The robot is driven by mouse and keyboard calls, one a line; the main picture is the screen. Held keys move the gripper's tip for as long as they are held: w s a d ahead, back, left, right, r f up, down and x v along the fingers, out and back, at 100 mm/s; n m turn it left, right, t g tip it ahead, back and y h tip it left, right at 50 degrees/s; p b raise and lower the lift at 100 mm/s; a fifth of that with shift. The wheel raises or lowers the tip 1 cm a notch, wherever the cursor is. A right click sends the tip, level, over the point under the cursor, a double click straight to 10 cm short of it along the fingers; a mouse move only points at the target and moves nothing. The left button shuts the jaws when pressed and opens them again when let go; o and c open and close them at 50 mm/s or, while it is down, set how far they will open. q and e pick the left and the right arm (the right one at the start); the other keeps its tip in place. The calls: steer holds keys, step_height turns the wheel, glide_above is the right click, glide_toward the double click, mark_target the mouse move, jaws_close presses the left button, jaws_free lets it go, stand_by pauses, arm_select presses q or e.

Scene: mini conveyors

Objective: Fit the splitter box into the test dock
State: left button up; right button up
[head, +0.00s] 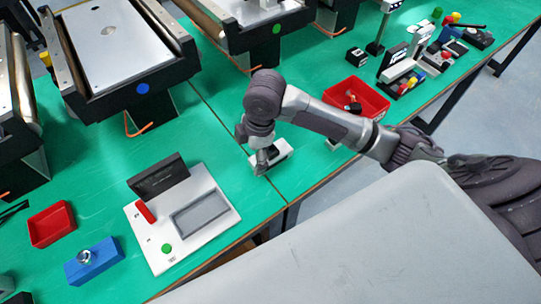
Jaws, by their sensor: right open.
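The test dock (157,233) is a white board at the front left of the green table, with a grey recess, an upright black panel, a red lever and a green button. A small white and black box (280,148), which looks like the splitter box, lies on the table to the right of the dock, near the front edge. My right gripper (261,168) points down at the left end of this box and partly hides it. It is open; I cannot tell whether its fingers touch the box. My left gripper is not in view.
A red tray (52,226) and a blue block with a metal knob (94,262) stand left of the dock. A red bin (370,99) lies behind my right arm. Mini conveyors (115,45) line the back. Green table is clear between dock and box.

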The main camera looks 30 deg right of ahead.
steer(key=w+d+r+n+g+h, duration=0.1)
steer(key=w+d+r+n+h, duration=0.15)
steer(key=d+r, duration=0.45)
glide_above(271, 153)
steer(key=shift+y, duration=0.45)
step_height(271, 153, down, 9)
steer(key=shift+w+d+r+p, duration=0.1)
steer(key=shift+w+d+p, duration=0.05)
steer(key=shift+p, duration=0.25)
steer(key=f+p, duration=0.1)
steer(key=f, duration=0.3)
steer(key=shift+a+f, duration=0.1)
steer(key=shift+a, duration=0.1)
steer(key=shift+f, duration=0.5)
steer(key=shift+r, duration=0.1)
steer(key=c, duration=1.5)
steer(key=shift+o, duration=0.2)
